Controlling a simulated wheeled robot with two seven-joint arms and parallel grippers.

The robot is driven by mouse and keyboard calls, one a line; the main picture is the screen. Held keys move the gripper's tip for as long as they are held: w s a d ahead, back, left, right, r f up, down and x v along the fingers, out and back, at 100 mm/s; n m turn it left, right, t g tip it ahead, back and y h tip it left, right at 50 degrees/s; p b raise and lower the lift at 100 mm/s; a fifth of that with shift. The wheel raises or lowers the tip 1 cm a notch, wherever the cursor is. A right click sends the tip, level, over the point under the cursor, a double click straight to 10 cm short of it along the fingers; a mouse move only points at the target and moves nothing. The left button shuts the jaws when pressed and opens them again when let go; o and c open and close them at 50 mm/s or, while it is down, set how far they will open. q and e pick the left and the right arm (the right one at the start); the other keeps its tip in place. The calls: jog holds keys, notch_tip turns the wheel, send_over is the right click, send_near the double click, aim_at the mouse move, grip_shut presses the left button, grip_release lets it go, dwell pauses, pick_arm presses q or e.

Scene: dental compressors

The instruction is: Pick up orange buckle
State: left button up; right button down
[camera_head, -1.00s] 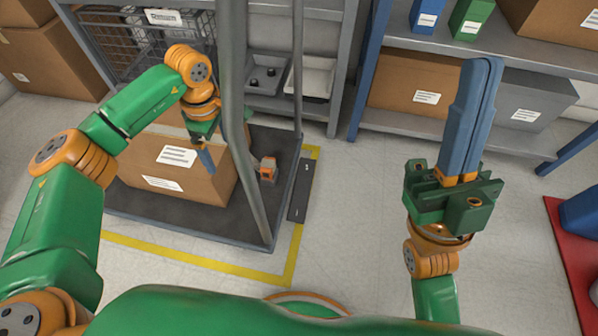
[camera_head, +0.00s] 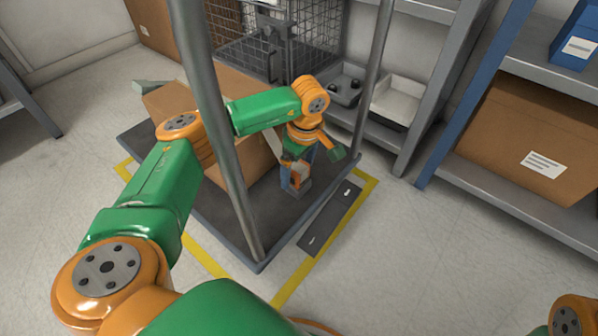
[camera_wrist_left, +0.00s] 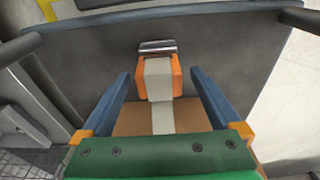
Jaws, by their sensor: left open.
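In the left wrist view the buckle (camera_wrist_left: 173,77) shows orange sides, a light grey band and a metal end. My left gripper (camera_head: 304,164) is over the buckle in the head view and partly covers it. In the left wrist view my left gripper (camera_wrist_left: 158,76) is open, with one blue finger on each side of the buckle and gaps between. Whether the fingers reach down to its height I cannot tell. My right gripper is out of view.
A carton (camera_head: 235,140) lies on the platform. A grey upright post (camera_head: 215,130) stands in front of it, and another post (camera_head: 373,80) is to the right of my gripper. Shelving (camera_head: 500,190) stands at the right. The floor (camera_head: 420,270) there is clear.

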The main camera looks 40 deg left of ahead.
pick_arm(q)
jog(key=shift+r, duration=0.15)
jog(key=c, duration=1.5)
